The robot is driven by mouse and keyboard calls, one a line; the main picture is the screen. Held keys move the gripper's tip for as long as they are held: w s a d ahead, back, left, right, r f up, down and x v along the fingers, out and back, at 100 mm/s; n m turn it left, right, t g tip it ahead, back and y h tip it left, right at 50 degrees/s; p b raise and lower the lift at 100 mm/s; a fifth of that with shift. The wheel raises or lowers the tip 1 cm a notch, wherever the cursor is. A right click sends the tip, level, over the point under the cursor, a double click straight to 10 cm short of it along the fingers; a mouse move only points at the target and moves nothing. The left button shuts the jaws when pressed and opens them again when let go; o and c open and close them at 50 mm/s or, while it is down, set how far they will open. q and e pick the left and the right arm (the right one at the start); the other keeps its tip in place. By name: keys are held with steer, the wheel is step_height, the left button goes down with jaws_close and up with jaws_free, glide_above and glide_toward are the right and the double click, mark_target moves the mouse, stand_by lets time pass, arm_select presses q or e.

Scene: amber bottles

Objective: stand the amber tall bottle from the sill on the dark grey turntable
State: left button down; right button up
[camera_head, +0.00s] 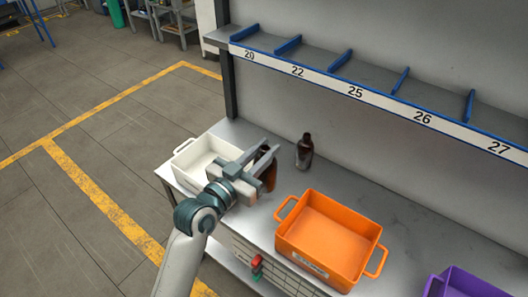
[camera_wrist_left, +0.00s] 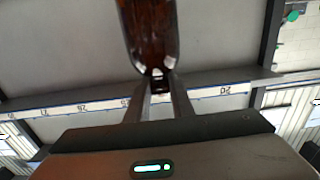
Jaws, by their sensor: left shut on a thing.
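My left gripper (camera_head: 262,167) is shut on a dark amber bottle (camera_head: 269,179) and holds it over the grey bench, at the right edge of the white bin. In the left wrist view the glossy brown bottle (camera_wrist_left: 150,35) rises out of the top of the picture, with the gripper fingers (camera_wrist_left: 160,95) at its lower end. A second dark amber bottle (camera_head: 304,153) stands upright on the bench just right of the gripper. I cannot make out a dark grey turntable in either view. My right gripper is not in view.
A white bin (camera_head: 184,158) stands on the bench's left end, partly behind my gripper. An orange crate (camera_head: 285,243) stands in front to the right, and a purple crate (camera_head: 455,283) at the lower right. A numbered shelf (camera_head: 375,97) runs above the bench. Bench behind the orange crate is clear.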

arm_select(q)
steer(key=shift+a+r+n+y+p, duration=0.2)
steer(key=shift+a+r, duration=0.2)
steer(key=shift+r, duration=0.2)
steer(key=shift+a+r+n+y+p, duration=0.1)
steer(key=shift+a+r+y+p, duration=0.1)
steer(key=shift+a+r, duration=0.25)
steer(key=s+a+f+n+t+y+b, duration=0.1)
steer(key=a+n+y+b, duration=0.1)
steer(key=a, duration=0.4)
steer(key=s+a+f+n+t+y+b, duration=0.1)
steer(key=s+a+f+n+y+b, duration=0.1)
steer(key=a+y, duration=0.2)
steer(key=s+a+f+n+t+y+b, duration=0.1)
steer(key=s+a+n+y, duration=0.1)
steer(key=a, duration=0.6)
steer(key=shift+a+f+n+y+b, duration=0.3)
steer(key=shift+a+y+b, duration=0.1)
steer(key=shift+y, duration=0.5)
